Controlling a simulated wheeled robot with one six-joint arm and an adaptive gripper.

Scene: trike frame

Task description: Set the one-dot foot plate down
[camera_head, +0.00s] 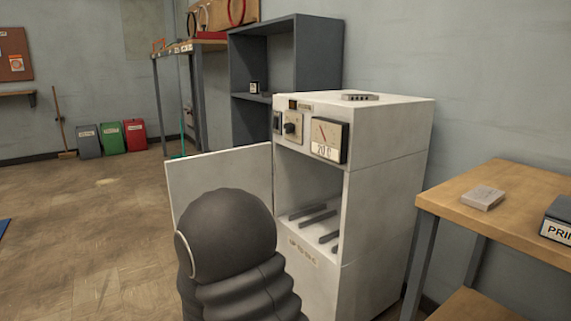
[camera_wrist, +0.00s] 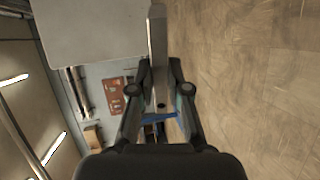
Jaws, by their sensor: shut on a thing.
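My gripper (camera_wrist: 160,82) shows in the wrist view, its two fingers closed in from both sides on a narrow pale grey plate (camera_wrist: 157,40). The plate looks edge-on and reaches out beyond the fingertips. One dark dot shows near its end closest to my palm, which fits the one-dot foot plate. In the head view my dark rounded arm blocks the front, and neither the gripper nor the held plate can be seen there.
A white oven (camera_head: 385,170) stands with its door (camera_head: 215,175) open; dark bars (camera_head: 318,218) lie inside. A grey dotted piece (camera_head: 360,97) lies on top. A wooden table (camera_head: 510,228) at right holds a pale slab (camera_head: 483,198) and a dark labelled box (camera_head: 560,220).

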